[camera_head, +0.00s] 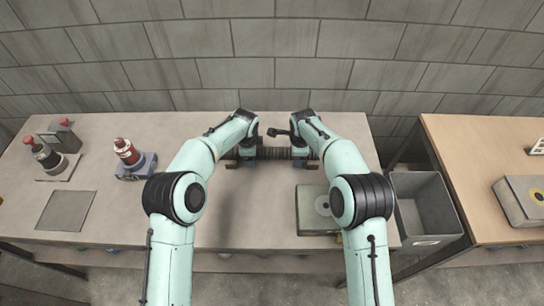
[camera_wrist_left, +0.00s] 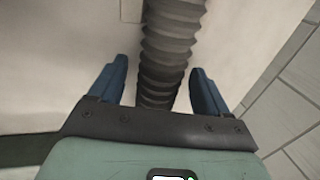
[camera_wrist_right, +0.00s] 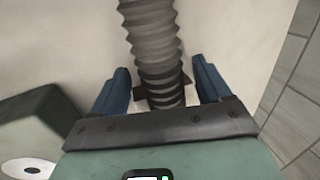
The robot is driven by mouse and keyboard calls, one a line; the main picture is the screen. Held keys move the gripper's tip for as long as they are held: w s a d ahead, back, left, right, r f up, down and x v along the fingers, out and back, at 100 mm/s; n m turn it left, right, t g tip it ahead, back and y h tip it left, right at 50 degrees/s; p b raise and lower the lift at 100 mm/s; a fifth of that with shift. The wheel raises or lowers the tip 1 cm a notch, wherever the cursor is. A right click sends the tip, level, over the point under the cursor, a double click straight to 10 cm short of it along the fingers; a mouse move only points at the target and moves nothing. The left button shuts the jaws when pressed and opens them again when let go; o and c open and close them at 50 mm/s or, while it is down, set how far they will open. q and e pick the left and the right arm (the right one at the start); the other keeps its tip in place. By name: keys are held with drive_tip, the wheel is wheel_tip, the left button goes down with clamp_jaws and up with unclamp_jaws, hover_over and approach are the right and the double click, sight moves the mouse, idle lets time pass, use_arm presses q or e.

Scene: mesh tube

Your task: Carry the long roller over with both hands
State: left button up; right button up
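The long roller is a dark grey ribbed tube (camera_head: 273,153) lying left to right near the back of the grey table. It also shows in the left wrist view (camera_wrist_left: 168,50) and the right wrist view (camera_wrist_right: 152,45). My left gripper (camera_head: 246,158) is over its left part, with blue fingers open on either side and visible gaps. My right gripper (camera_head: 302,158) is over its right part, fingers also open astride it with gaps. A dark bracket (camera_wrist_right: 182,82) shows beside the tube near the right fingers. The tube's ends are mostly hidden by my grippers.
A green-grey box with a white disc (camera_head: 312,210) sits at the table's front right. A grey bin (camera_head: 425,205) stands between this table and a wooden table (camera_head: 470,150). Red-topped devices (camera_head: 126,152) and a flat plate (camera_head: 66,210) are at left. The table's middle (camera_head: 235,215) is clear.

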use_arm(q)
drive_tip(key=shift+a, duration=0.1)
idle(0.3)
use_arm(e)
drive_tip(key=shift+r, duration=0.25)
use_arm(q)
drive_tip(key=v, duration=1.2)
use_arm(e)
drive_tip(key=v, duration=1.1)
drive_tip(key=shift+r, duration=0.25)
use_arm(q)
drive_tip(key=shift+f, duration=0.1)
use_arm(e)
drive_tip(key=shift+s+d+f, duration=0.1)
drive_tip(key=shift+s, duration=0.1)
